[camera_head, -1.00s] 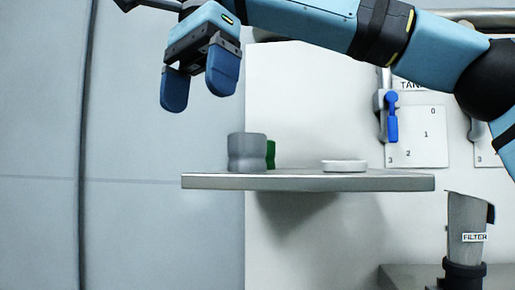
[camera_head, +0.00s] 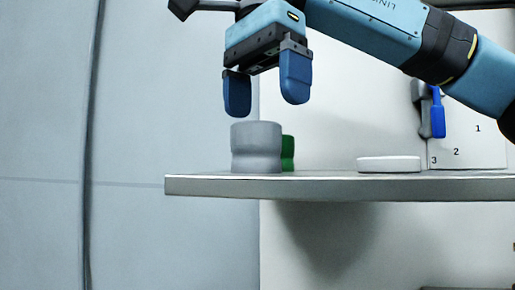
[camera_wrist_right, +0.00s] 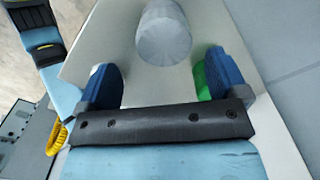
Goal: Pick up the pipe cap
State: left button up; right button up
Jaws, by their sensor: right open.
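A grey, waisted cylindrical piece, which looks like the pipe cap (camera_head: 257,148), stands upright near the left end of the shelf. In the right wrist view its round grey top (camera_wrist_right: 163,35) shows at the upper middle, ahead of the gap between the fingers. My right gripper (camera_head: 267,106) is open and empty, pointing down just above the grey piece without visibly holding it. In the wrist view its two blue fingers (camera_wrist_right: 160,78) are spread wide. My left gripper is not in view.
The grey shelf (camera_head: 350,187) carries a green object (camera_head: 288,153) partly hidden behind the grey piece, and a low white disc (camera_head: 389,164) to the right. A blue-handled lever (camera_head: 437,112) is on the wall panel at right. The shelf between green object and disc is clear.

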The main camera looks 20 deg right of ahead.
aim_at(256, 147)
jog(key=shift+f, duration=0.55)
jog(key=shift+s+a+f, duration=0.1)
jog(key=shift+a+f, duration=0.15)
jog(key=shift+f, duration=0.15)
jog(key=f, duration=0.2)
jog(key=f+p, duration=0.1)
jog(key=shift+w+a+f, duration=0.2)
jog(key=shift+a, duration=0.05)
jog(key=shift+d+f, duration=0.1)
jog(key=shift+f, duration=0.45)
jog(key=c, duration=1)
